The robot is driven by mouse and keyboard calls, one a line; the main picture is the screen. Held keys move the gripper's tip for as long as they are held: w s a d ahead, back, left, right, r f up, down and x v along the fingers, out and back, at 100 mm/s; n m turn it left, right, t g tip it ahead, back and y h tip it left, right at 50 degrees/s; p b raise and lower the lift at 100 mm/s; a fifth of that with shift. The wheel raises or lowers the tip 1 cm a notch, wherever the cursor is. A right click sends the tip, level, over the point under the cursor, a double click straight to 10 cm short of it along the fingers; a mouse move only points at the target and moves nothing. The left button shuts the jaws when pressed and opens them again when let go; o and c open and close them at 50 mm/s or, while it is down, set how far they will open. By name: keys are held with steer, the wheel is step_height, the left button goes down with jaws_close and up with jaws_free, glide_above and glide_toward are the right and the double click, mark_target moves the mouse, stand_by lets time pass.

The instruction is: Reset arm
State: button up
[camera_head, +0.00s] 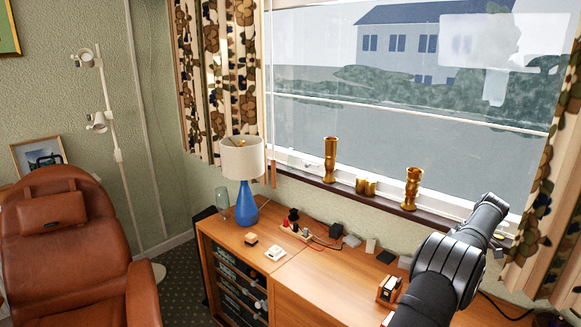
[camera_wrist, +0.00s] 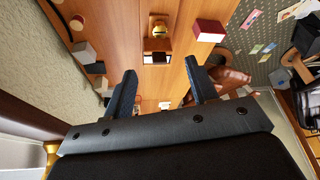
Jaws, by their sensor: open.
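My arm (camera_head: 450,265) rises from the lower right in the head view and reaches toward the window sill. Its far end is small there, and the fingers cannot be made out. In the wrist view my gripper (camera_wrist: 160,70) has its two dark fingers spread well apart. Nothing is held between them. Beyond the fingers lies the wooden cabinet top (camera_wrist: 175,75), apart from them, with small objects on it.
A wooden cabinet (camera_head: 310,285) stands under the window, with a blue lamp (camera_head: 244,205), small boxes and cables on it. Brass vases (camera_head: 330,160) (camera_head: 411,188) stand on the sill, close to my arm. A brown leather armchair (camera_head: 70,250) is at left.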

steer(key=m, duration=0.3)
steer(key=a+m, duration=0.1)
steer(key=m, duration=0.2)
steer(key=w+a+m+h, duration=0.1)
steer(key=m, duration=0.3)
steer(key=shift+g, duration=0.3)
steer(key=shift+r, duration=0.1)
steer(key=shift+d, duration=0.1)
stand_by(0.4)
